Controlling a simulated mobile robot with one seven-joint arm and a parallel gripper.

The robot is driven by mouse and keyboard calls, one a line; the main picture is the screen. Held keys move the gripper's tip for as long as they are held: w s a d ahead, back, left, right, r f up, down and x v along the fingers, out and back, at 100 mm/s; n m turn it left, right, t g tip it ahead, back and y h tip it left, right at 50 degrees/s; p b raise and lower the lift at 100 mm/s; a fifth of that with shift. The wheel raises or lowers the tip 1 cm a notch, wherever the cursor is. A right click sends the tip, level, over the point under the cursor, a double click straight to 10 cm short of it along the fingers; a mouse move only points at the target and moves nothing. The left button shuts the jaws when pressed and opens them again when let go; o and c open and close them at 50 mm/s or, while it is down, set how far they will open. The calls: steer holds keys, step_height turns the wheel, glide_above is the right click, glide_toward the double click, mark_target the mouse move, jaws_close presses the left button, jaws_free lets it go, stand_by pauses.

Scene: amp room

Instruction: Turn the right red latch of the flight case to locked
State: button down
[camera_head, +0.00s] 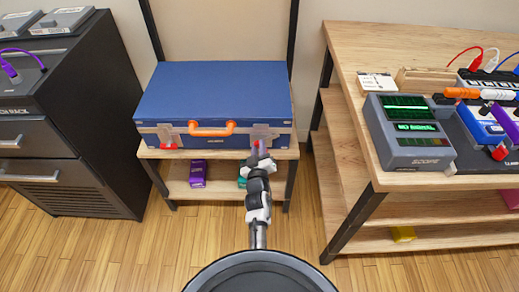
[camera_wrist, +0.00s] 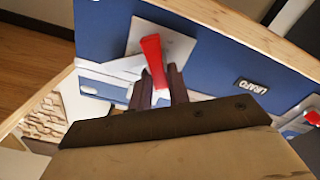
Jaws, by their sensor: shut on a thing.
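The blue flight case (camera_head: 215,90) lies closed on a wooden shelf stand, its front with an orange handle (camera_head: 211,130) facing me. The right red latch (camera_head: 256,145) sits on a grey metal plate at the case's right front. In the wrist view the latch (camera_wrist: 152,58) is a red lever standing out between my fingers, slightly tilted. My gripper (camera_head: 257,152) is at the case front; in the wrist view its two dark fingers (camera_wrist: 160,80) are shut on the lever. The left red latch (camera_head: 166,134) is free; it also shows at the wrist view's right edge (camera_wrist: 312,117). My fingers partly hide the right latch.
A dark cabinet (camera_head: 75,110) stands left of the stand. A wooden workbench (camera_head: 350,60) with a scope (camera_head: 408,130) and several devices stands close on the right. Purple (camera_head: 198,172) and teal boxes sit on the lower shelf. The floor in front is clear.

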steer(key=n, duration=0.3)
steer(key=n+b, duration=0.1)
steer(key=n, duration=0.3)
steer(key=f+n, duration=0.1)
steer(key=n, duration=0.3)
steer(key=shift+a, duration=0.3)
steer(key=shift+n, duration=0.3)
steer(key=c, duration=1.3)
jaws_free()
steer(key=shift+f, duration=0.1)
steer(key=shift+s+f, duration=0.1)
